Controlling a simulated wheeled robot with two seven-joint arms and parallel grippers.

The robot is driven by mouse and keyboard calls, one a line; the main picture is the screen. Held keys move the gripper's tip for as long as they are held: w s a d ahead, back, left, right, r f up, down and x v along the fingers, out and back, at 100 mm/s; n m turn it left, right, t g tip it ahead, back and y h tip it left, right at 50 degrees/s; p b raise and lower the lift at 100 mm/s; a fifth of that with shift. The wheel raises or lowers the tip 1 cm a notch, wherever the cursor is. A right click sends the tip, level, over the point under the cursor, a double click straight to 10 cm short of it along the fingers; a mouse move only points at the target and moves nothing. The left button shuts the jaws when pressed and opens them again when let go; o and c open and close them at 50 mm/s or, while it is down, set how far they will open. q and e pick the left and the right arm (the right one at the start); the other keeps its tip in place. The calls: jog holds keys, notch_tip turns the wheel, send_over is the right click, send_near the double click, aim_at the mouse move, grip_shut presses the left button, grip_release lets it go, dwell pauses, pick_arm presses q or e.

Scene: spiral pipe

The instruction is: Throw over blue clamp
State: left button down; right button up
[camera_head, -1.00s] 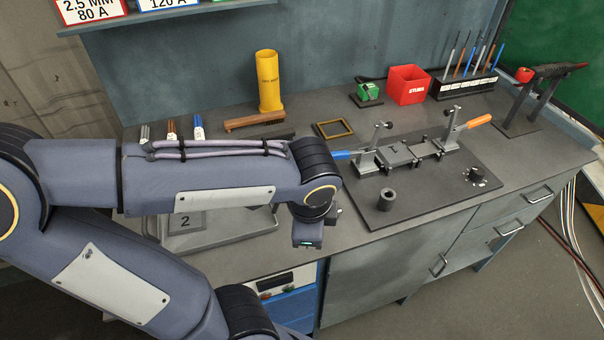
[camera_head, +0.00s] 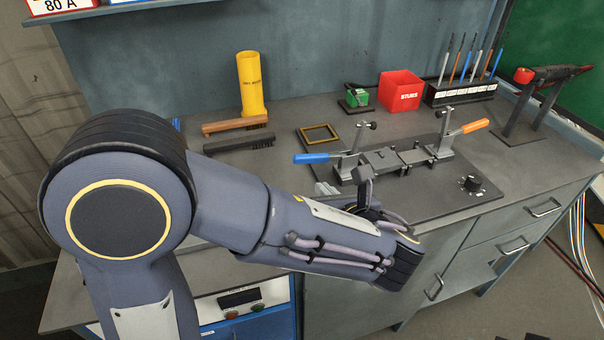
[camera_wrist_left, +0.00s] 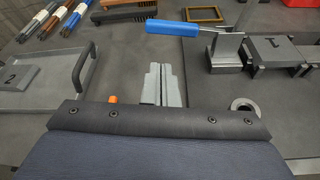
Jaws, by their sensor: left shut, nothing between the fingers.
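The blue clamp's handle (camera_head: 315,158) lies about level and points left from its upright bracket (camera_head: 350,162), on the left of the fixture plate. The handle also shows in the left wrist view (camera_wrist_left: 180,28), beyond my fingertips and a little to the right. My left gripper (camera_head: 325,188) is shut and empty, just in front of the handle and apart from it. Its two fingers sit side by side in the left wrist view (camera_wrist_left: 158,72). My left arm hides the front left part of the plate in the head view. My right gripper is not in view.
An orange-handled clamp (camera_head: 472,127) stands on the fixture's right. A grey ring-shaped part (camera_wrist_left: 244,104) is right of my fingers. Brushes (camera_head: 235,124), a yellow container (camera_head: 252,85), a brass frame (camera_head: 320,133) and a red box (camera_head: 400,91) stand behind on the bench.

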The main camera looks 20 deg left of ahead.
aim_at(315, 158)
pick_arm(q)
jog(key=x, duration=1)
jog(key=shift+b, duration=0.3)
